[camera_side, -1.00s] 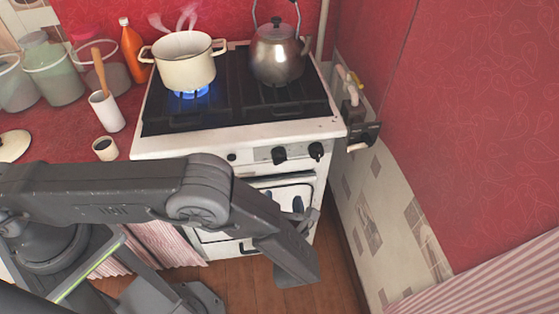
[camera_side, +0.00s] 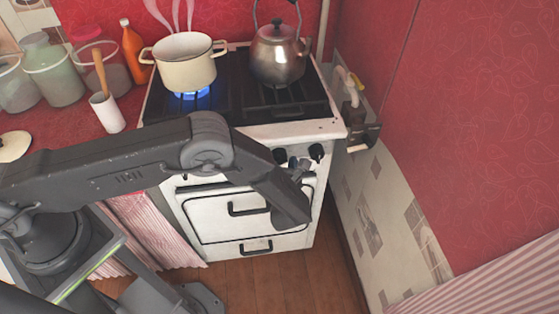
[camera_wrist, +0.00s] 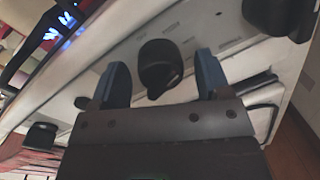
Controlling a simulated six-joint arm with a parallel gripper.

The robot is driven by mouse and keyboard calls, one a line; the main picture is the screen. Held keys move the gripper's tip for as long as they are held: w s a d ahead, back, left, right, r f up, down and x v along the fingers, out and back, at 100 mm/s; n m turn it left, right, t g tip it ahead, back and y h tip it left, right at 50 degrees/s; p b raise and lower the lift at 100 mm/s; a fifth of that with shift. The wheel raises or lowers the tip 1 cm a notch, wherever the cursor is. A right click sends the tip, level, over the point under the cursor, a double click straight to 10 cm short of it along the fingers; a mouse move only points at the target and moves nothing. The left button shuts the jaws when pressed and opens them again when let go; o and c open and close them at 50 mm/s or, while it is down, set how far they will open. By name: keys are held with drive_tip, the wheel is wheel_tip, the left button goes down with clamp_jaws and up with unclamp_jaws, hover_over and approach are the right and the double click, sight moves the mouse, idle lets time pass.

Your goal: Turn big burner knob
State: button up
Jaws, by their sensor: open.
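The white stove (camera_side: 320,131) has black knobs on its front panel. In the side view, one knob (camera_side: 280,156) and a right-hand knob (camera_side: 316,151) show near my gripper (camera_side: 301,166). In the wrist view, my gripper (camera_wrist: 160,62) is open, its two blue fingers on either side of a black knob (camera_wrist: 160,68). I cannot tell whether the fingertips reach around it; no contact is visible. A further knob (camera_wrist: 278,14) lies at upper right and another (camera_wrist: 42,136) at lower left. No label tells which is for the big burner.
A cream pot (camera_side: 186,66) steams over a blue flame (camera_side: 190,93); a metal kettle (camera_side: 277,58) stands on the right of the hob. The oven door handle (camera_side: 248,209) is below the knobs. A gas pipe and valve (camera_side: 356,130) sit on the right.

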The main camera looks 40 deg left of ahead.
drive_tip(key=c, duration=0.9)
drive_tip(key=n, duration=0.6)
drive_tip(key=shift+n, duration=0.4)
drive_tip(key=n+y, duration=0.1)
drive_tip(key=n, duration=0.6)
drive_tip(key=shift+w, duration=0.1)
idle(0.4)
